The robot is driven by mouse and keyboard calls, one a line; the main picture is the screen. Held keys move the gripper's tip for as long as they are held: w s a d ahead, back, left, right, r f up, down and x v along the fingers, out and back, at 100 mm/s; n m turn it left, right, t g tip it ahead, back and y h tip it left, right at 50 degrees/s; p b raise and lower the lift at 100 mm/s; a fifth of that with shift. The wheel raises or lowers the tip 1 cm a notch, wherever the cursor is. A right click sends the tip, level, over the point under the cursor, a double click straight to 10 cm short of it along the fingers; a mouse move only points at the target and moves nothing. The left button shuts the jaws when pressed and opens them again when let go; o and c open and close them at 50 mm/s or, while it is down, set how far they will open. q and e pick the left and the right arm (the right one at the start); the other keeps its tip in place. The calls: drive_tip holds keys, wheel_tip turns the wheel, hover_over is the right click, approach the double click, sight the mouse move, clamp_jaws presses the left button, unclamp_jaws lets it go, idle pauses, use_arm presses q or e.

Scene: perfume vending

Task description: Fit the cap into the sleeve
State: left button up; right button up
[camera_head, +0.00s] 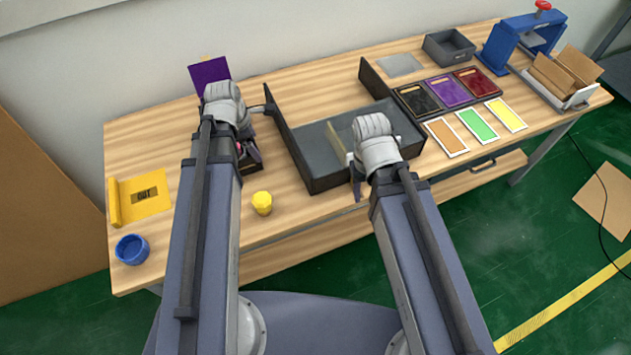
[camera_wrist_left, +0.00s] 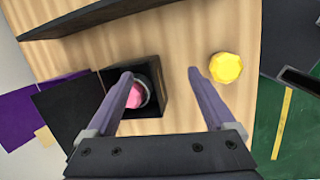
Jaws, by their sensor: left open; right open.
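A yellow faceted cap-like piece (camera_head: 262,203) stands on the table near its front edge. It also shows in the left wrist view (camera_wrist_left: 225,68), to the right of my left gripper and apart from it. A small black open box (camera_head: 250,158), perhaps the sleeve, is partly hidden behind my left arm. In the left wrist view the box (camera_wrist_left: 160,112) holds a pink round thing (camera_wrist_left: 134,96) with a dark rim. My left gripper (camera_wrist_left: 160,73) is open and empty, with its fingers over the box area. My right gripper (camera_head: 356,178) is open, over the large dark tray's front.
The large dark tray (camera_head: 318,182) fills the middle. A blue cup (camera_head: 132,250) and yellow sheet (camera_head: 155,192) lie left. A purple panel (camera_head: 209,75) stands behind my left gripper. Coloured cards (camera_head: 477,124) and a blue press (camera_head: 510,40) are right.

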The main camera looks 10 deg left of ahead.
use_arm(q)
drive_tip(key=s+d+m+g+y, duration=0.1)
drive_tip(key=s+d+m, duration=0.4)
drive_tip(key=d+m, duration=0.5)
drive_tip(key=s+d+m+g+y, duration=0.1)
drive_tip(key=s+d+m, duration=0.5)
drive_tip(key=m, duration=1)
drive_tip(key=d, duration=0.3)
drive_tip(key=shift+d+f+m+g, duration=0.25)
drive_tip(key=shift+d+m+g, duration=0.05)
drive_tip(key=shift+d+g, duration=0.1)
